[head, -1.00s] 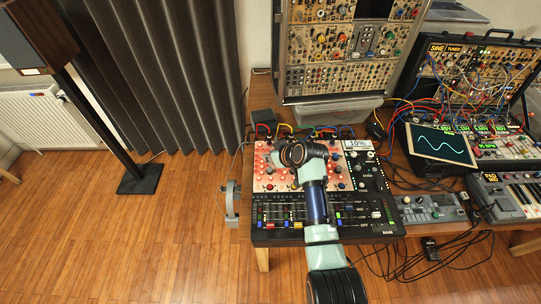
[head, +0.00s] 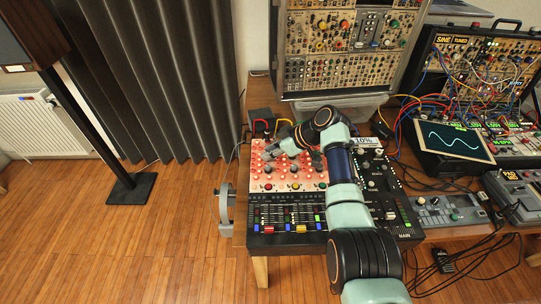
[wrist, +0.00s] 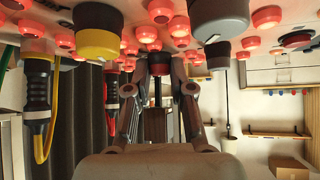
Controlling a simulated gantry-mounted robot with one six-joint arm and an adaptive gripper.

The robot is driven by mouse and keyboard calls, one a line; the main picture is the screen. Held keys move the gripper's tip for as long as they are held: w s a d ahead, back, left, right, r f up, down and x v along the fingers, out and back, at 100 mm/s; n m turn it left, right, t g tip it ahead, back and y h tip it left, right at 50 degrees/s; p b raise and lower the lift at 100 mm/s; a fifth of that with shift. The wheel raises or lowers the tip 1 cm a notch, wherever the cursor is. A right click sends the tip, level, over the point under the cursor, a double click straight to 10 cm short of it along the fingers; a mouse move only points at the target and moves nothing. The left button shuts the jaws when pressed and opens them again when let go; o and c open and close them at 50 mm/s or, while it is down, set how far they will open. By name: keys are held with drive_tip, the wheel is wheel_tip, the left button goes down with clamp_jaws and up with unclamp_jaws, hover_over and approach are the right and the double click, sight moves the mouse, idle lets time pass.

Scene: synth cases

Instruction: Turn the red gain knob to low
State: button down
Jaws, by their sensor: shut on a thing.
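My gripper (head: 270,153) is over the upper left part of the pink-lit panel (head: 258,186) in the head view. In the wrist view my gripper (wrist: 158,72) has its two fingers on either side of a dark knob with a reddish part, the red gain knob (wrist: 157,88), and is shut on it. My fingers and hand hide this knob in the head view, and its pointer does not show. A small display (head: 365,141) to the right of the panel reads 10%.
A yellow-capped knob (wrist: 97,42) and a large grey knob (wrist: 219,18) flank my fingers, among several glowing red buttons. A plug with a yellow cable (wrist: 38,90) stands close by. Sliders (head: 285,215) line the panel's front. An oscilloscope screen (head: 455,140) is at right.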

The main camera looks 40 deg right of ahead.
drive_tip(key=shift+f, duration=0.1)
drive_tip(key=c, duration=1)
unclamp_jaws()
drive_tip(key=v, duration=1.2)
drive_tip(key=shift+a, duration=0.1)
